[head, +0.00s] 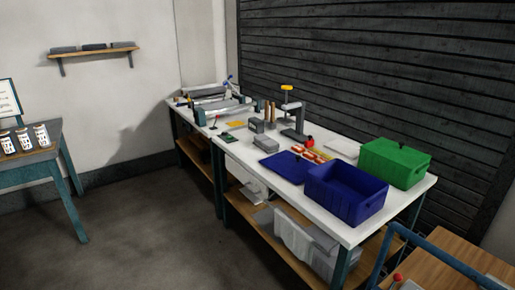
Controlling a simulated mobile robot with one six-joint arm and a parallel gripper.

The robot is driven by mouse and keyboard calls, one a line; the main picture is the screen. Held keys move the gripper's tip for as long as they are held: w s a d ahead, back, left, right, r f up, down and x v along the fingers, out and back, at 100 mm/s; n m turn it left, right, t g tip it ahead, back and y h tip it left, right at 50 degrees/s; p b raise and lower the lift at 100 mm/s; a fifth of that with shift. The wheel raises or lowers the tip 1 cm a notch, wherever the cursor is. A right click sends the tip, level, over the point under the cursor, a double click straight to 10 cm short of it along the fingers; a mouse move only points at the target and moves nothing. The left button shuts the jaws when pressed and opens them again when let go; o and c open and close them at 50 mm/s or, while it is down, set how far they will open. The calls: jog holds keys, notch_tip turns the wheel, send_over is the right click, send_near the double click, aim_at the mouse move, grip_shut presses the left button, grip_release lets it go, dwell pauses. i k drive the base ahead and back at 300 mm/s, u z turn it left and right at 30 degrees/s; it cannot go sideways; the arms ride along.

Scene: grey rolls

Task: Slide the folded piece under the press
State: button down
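The press (299,118), a dark grey upright frame with a yellow knob on top and a flat base, stands toward the back of the long white table. I cannot tell for sure which thing is the folded piece. A small flat yellow piece (236,124) lies left of the press, and a small dark green flat piece (228,138) lies nearer the front edge. Nothing that I can make out lies under the press head, but it is small in view. My gripper is not in view.
On the white table (300,202) are an open blue bin (346,196), a flat blue panel (286,167), a closed green bin (395,163), a grey block (264,142) and red-orange items (317,154). A blue rail (440,256) and wooden top stand front right. Floor (130,225) on the left is clear.

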aim_at(267, 144)
jog(key=k, duration=0.25)
jog(key=u, duration=0.65)
jog(key=i, duration=0.9)
jog(key=u, duration=0.8)
jog(key=i, duration=1.6)
jog(key=z, duration=0.65)
jog(key=i, duration=0.7)
jog(key=z, duration=0.4)
